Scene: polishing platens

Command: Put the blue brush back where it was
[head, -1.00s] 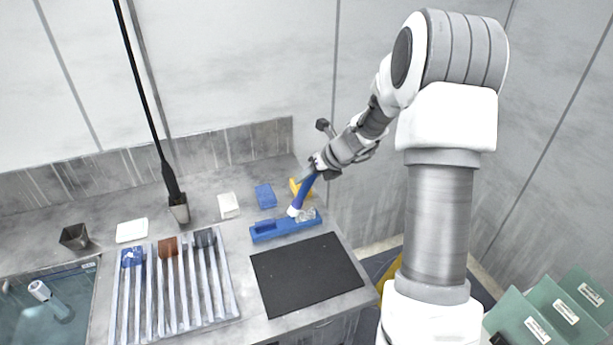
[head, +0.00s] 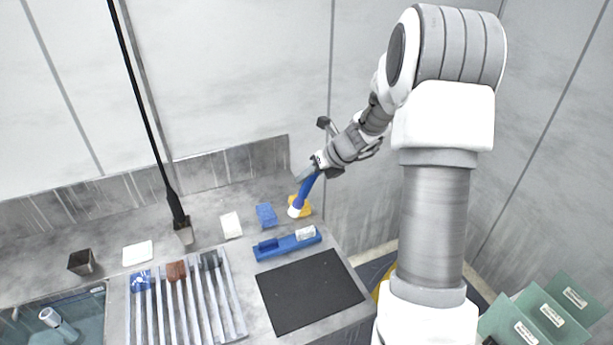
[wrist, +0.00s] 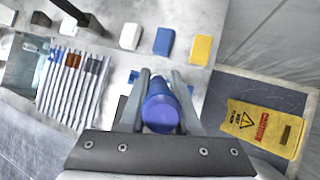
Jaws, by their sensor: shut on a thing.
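The blue brush (head: 307,188) has a blue handle and a white lower end. My gripper (head: 314,168) is shut on its upper handle, and the brush hangs tilted, its white end in front of the yellow block (head: 306,211) in the head view. I cannot tell whether the brush touches anything.
Blue (head: 266,215) and white (head: 231,225) blocks stand left of the yellow one. A black mat (head: 310,290) lies in front of the holder. A slatted rack (head: 190,305) and a sink (head: 75,325) are at left. A yellow caution sign (wrist: 264,128) is beyond the counter's edge.

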